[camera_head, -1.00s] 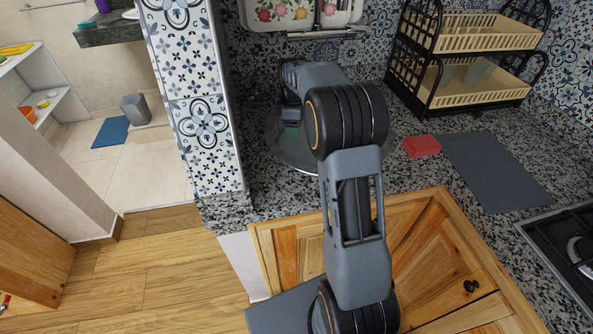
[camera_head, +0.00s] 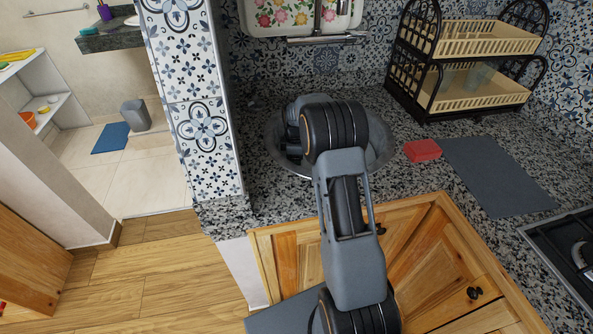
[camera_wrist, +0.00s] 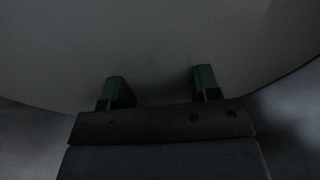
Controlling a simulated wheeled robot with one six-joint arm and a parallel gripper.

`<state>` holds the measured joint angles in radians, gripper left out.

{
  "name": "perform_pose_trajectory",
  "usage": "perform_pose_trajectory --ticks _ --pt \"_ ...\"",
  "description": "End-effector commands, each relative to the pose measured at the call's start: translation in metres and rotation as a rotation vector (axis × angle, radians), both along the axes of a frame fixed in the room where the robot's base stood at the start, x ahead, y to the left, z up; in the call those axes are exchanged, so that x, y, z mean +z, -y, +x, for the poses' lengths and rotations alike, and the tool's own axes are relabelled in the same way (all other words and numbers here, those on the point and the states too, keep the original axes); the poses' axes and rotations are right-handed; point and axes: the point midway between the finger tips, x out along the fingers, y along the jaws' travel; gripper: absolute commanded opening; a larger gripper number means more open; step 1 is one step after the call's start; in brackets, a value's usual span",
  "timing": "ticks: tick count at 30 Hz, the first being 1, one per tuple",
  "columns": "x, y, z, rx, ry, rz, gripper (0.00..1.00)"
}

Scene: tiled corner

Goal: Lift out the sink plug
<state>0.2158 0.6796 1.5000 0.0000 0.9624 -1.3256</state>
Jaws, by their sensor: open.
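The round metal sink (camera_head: 381,152) is set in the speckled counter, and my arm covers much of it in the head view. No sink plug can be made out in either view. My gripper (camera_wrist: 160,88) is open and empty in the wrist view, with its two green fingertips apart. A smooth, dim grey surface fills the wrist view beyond the fingertips, with a curved edge at the right; it looks like the sink's inside. In the head view my gripper is hidden behind my wrist over the sink. I cannot tell whether it touches the bowl.
A red sponge (camera_head: 422,150) lies right of the sink, beside a dark grey mat (camera_head: 497,177). A two-tier dish rack (camera_head: 470,92) stands at the back right. A tiled wall end (camera_head: 203,110) rises left of the sink. A stove (camera_head: 573,245) is at the right edge.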

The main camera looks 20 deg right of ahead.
Motion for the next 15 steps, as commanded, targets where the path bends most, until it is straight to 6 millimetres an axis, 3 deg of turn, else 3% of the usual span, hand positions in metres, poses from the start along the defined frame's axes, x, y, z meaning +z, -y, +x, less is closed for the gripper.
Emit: perform_pose_trajectory --ticks 6,15 --pt "-0.024 0.001 0.0 0.0 -0.001 0.0 0.56" --pt "-0.028 0.0 0.0 0.0 0.001 0.0 0.56"
